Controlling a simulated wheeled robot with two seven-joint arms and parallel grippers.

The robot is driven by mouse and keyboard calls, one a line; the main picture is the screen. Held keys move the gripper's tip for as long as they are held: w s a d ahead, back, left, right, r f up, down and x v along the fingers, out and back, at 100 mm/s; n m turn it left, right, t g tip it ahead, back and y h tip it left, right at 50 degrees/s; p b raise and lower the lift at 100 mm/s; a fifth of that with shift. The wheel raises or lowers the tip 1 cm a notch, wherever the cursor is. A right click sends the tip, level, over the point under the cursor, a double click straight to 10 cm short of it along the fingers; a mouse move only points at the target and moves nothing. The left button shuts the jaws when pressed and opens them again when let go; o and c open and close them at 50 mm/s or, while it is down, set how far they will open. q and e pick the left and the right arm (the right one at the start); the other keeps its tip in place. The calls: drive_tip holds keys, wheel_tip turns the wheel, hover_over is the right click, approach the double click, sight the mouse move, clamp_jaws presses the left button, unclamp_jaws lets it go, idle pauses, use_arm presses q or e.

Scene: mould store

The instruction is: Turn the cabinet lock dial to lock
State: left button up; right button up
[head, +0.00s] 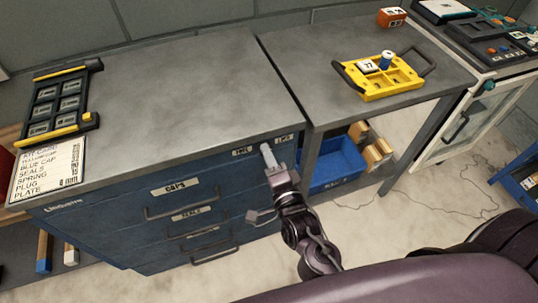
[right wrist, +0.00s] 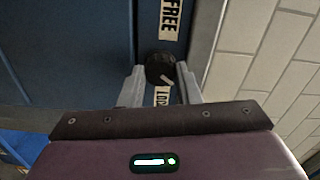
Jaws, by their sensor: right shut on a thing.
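The lock dial (right wrist: 160,69) is a round black knob on the blue cabinet (head: 110,226) front, seen in the right wrist view. Its pale pointer mark slants toward the lower right, on the side of the LOCK label (right wrist: 162,96). My right gripper (right wrist: 161,77) is shut on the dial, one finger on each side. In the head view the right gripper (head: 268,155) reaches the cabinet's upper right front between two small labels and hides the dial. My left gripper is not in view.
Drawers with bar handles (head: 181,206) stick out left of my right arm. A grey worktop (head: 190,90) lies above. To the right stand a table with a yellow tray (head: 384,92) and a blue bin (head: 338,165) below. Floor at right is mostly clear.

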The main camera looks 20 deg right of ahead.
idle(0.4)
drive_tip(key=o, duration=1)
drive_tip(key=shift+s+d+b, duration=0.15)
drive_tip(key=shift+s+b, duration=0.2)
drive_tip(key=shift+s, duration=3.55)
